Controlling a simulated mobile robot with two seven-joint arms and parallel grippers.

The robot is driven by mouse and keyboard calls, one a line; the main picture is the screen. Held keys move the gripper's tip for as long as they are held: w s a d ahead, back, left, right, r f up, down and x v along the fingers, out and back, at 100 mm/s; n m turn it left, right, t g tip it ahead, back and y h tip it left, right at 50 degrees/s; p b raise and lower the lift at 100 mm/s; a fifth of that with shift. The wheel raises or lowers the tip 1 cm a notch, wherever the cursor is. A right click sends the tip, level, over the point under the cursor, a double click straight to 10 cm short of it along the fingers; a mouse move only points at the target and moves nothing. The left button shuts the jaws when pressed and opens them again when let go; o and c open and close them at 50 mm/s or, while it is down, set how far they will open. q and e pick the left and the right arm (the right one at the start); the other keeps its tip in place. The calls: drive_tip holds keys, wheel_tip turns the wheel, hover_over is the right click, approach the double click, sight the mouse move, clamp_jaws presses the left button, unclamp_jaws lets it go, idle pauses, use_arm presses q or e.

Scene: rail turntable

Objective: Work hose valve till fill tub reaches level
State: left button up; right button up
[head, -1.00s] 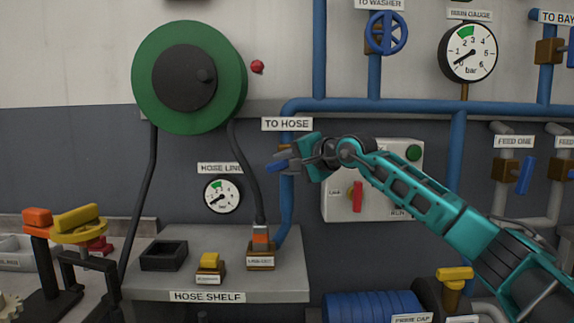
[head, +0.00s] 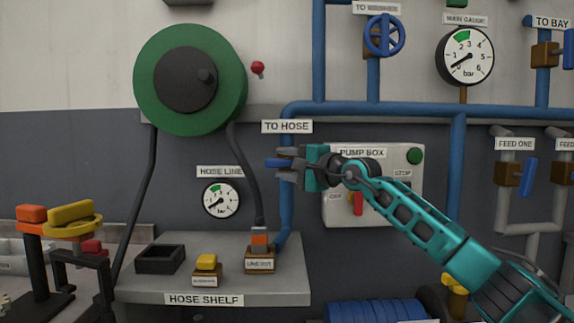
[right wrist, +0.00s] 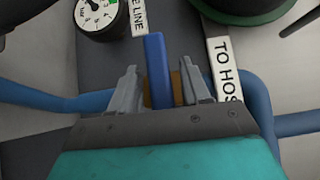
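The hose valve's blue lever (head: 274,162) sticks out to the left, across the blue pipe below the "TO HOSE" sign (head: 287,127). My right gripper (head: 291,163) is at this valve. In the right wrist view the blue lever (right wrist: 156,65) stands between the two grey fingers (right wrist: 157,88), with a gap on each side, so the gripper is open around it. The gripper hides most of the valve body. The hose line gauge (head: 221,200) has its needle at the lower left, outside the green band. The fill tub cannot be made out. My left gripper is not in view.
Behind my right forearm is the pump box (head: 388,208) with a red switch (head: 358,203). The hose shelf (head: 135,290) holds a black tray (head: 160,259) and the hose end in its holder. A green hose reel (head: 152,60) hangs above. Yellow-topped stands are at the left.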

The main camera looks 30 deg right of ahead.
drive_tip(key=b+v, duration=0.2)
drive_tip(key=v, duration=1.1)
drive_tip(key=shift+b, duration=0.35)
drive_tip(key=shift+a+f, duration=0.1)
